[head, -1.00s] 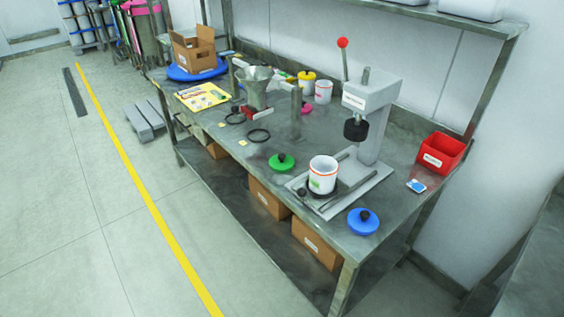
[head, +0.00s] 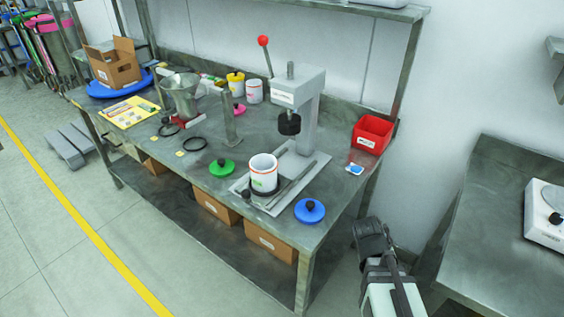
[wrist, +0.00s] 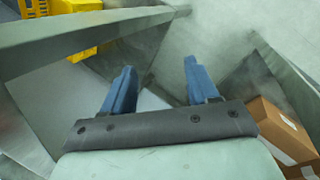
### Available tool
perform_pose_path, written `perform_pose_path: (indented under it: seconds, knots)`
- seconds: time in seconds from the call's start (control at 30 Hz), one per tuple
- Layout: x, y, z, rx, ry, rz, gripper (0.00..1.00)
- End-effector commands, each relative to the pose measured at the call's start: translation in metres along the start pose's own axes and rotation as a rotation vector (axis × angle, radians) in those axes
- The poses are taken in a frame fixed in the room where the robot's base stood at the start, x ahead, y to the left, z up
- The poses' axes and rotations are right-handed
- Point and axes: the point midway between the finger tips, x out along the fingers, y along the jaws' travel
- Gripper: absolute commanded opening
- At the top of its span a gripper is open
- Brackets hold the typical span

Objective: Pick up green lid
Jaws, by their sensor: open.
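The green lid (head: 221,168) with a dark knob lies flat on the metal workbench (head: 345,190) in the head view, left of the press. A white container (head: 263,174) stands on the press base (head: 298,168) to its right. My gripper shows in the wrist view (wrist: 160,88), with two blue fingers apart and nothing between them. The green lid is not seen in the wrist view.
A blue lid (head: 310,211) lies near the bench's front right corner. The press (head: 298,88) with its red-knobbed lever rises behind the container. A metal funnel (head: 181,92) and black rings (head: 194,144) are farther left. A red bin (head: 373,133) is at the right.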

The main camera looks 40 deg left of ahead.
Motion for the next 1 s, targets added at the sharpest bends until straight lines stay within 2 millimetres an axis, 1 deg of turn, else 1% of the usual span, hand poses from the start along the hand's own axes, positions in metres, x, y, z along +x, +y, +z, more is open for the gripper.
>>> perform_pose_path:
  seconds: [0.03, 0.17, 0.2, 0.37, 0.4, 0.47, 0.57, 0.6, 0.67, 0.7, 0.77, 0.8, 0.87, 0.9, 1.0]
  knots:
    - [-0.019, -0.002, -0.006, -0.010, 0.026, 0.017, 0.59]
    - [-0.062, -0.006, -0.015, -0.030, 0.079, 0.056, 0.59]
    - [-0.076, -0.008, -0.017, -0.037, 0.097, 0.066, 0.59]
    - [-0.131, -0.019, -0.027, -0.066, 0.167, 0.096, 0.59]
    - [-0.146, -0.024, -0.030, -0.076, 0.187, 0.099, 0.59]
    - [-0.167, -0.032, -0.035, -0.095, 0.217, 0.099, 0.59]
    - [-0.208, -0.056, -0.049, -0.147, 0.274, 0.076, 0.59]
    - [-0.225, -0.070, -0.057, -0.178, 0.300, 0.055, 0.59]
    - [-0.251, -0.096, -0.072, -0.236, 0.340, 0.012, 0.59]
    - [-0.269, -0.117, -0.083, -0.281, 0.366, -0.026, 0.59]
    - [-0.295, -0.154, -0.100, -0.359, 0.406, -0.095, 0.59]
    - [-0.315, -0.180, -0.111, -0.414, 0.435, -0.147, 0.59]
    - [-0.342, -0.221, -0.126, -0.497, 0.474, -0.226, 0.59]
    - [-0.360, -0.246, -0.134, -0.548, 0.496, -0.276, 0.59]
    - [-0.399, -0.299, -0.152, -0.662, 0.541, -0.378, 0.59]
